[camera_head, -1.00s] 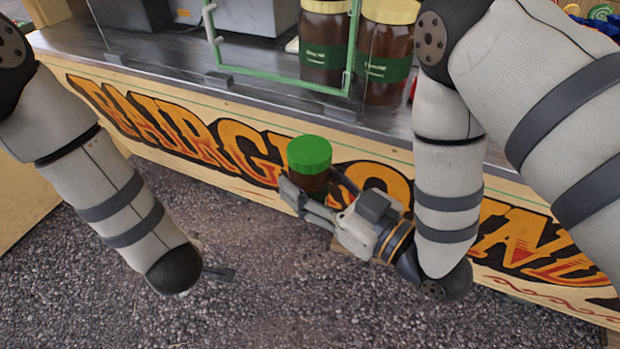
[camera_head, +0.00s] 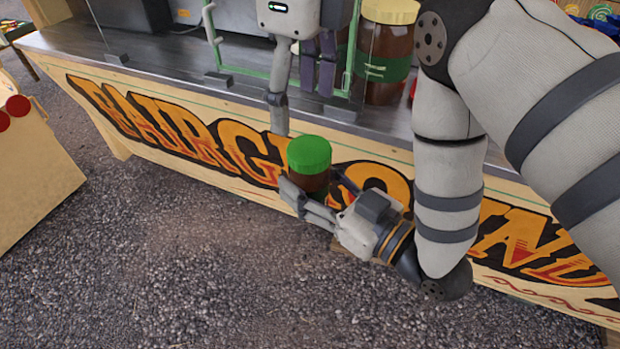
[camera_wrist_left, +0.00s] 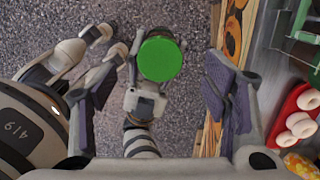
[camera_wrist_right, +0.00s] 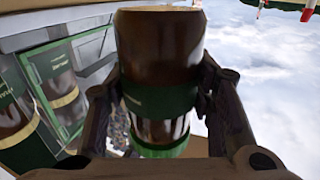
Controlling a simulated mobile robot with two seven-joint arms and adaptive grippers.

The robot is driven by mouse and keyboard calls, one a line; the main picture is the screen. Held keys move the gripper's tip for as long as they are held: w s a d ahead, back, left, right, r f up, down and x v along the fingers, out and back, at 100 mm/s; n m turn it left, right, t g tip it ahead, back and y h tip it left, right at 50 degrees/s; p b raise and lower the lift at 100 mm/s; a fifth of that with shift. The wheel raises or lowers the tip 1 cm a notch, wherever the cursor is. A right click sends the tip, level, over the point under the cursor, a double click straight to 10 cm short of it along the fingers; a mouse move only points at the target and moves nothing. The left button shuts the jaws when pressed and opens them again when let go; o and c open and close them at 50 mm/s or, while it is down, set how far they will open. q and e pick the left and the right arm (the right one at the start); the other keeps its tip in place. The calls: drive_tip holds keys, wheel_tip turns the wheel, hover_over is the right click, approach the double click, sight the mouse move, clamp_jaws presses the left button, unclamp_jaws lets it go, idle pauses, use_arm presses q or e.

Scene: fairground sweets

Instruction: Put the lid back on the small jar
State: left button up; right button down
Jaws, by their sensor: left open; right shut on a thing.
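A small brown jar (camera_head: 308,181) with a green lid (camera_head: 309,152) on its top is held in front of the painted counter. My right gripper (camera_head: 316,187) is shut around the jar's sides. The right wrist view shows the jar (camera_wrist_right: 160,48) between the fingers, with the green lid (camera_wrist_right: 160,148) toward the bottom of that picture. My left gripper (camera_head: 299,103) points down, open and empty, above the lid and apart from it. In the left wrist view the lid (camera_wrist_left: 160,59) lies between the spread fingers, farther away. Whether the lid sits fully down cannot be told.
The counter (camera_head: 160,75) runs behind the jar. A large brown jar with a cream lid (camera_head: 390,11) and a green frame (camera_head: 270,88) stand on it. A red tray (camera_wrist_left: 284,118) with doughnuts shows in the left wrist view. Gravel in front is clear.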

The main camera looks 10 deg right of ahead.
sight(309, 149)
use_arm(q)
drive_tip(key=shift+s+d+r+n, duration=0.35)
drive_tip(key=shift+d+r, duration=0.1)
drive_tip(key=shift+r, duration=0.1)
wheel_tip(309, 149, down, 8)
drive_tip(key=shift+f, duration=0.1)
idle(0.3)
